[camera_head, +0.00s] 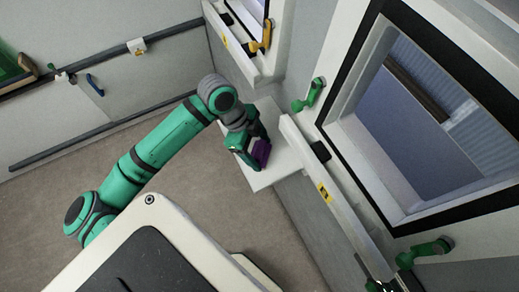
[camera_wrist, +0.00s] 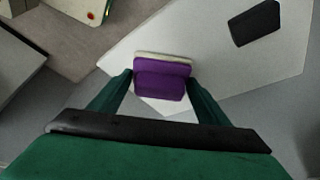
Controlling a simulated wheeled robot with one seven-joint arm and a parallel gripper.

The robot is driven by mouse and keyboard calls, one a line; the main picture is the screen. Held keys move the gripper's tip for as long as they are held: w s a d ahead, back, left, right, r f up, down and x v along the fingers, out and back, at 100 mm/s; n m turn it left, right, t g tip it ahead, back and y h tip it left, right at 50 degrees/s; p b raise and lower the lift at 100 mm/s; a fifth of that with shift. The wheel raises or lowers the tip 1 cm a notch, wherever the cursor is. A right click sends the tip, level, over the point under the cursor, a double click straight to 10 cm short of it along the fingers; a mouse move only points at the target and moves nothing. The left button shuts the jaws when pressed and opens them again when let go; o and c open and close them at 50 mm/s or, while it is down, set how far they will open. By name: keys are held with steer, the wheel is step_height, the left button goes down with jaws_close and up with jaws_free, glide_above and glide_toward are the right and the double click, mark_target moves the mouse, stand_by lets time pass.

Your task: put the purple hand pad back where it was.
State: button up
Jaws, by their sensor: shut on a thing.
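The purple hand pad (camera_head: 261,152) is held in my gripper (camera_head: 250,157) over the white shelf (camera_head: 262,181) beside the wall. In the wrist view the purple hand pad (camera_wrist: 160,82) sits between the two green fingers of my gripper (camera_wrist: 161,88), with a pale layer along its far edge. The white shelf (camera_wrist: 215,45) spreads out beneath and beyond it. Whether the pad touches the shelf I cannot tell. Its underside is hidden.
A dark rectangular block or patch (camera_wrist: 254,23) is on the white shelf, right of the pad in the wrist view. A framed window (camera_head: 420,110) with green handles is to the right, and a white ledge (camera_head: 325,185) runs below it. Open floor (camera_head: 150,165) lies left of the shelf.

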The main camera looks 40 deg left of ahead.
steer(key=shift+f, duration=0.25)
steer(key=o, duration=1.2)
steer(key=v, duration=1.2)
steer(key=shift+w+d, duration=0.1)
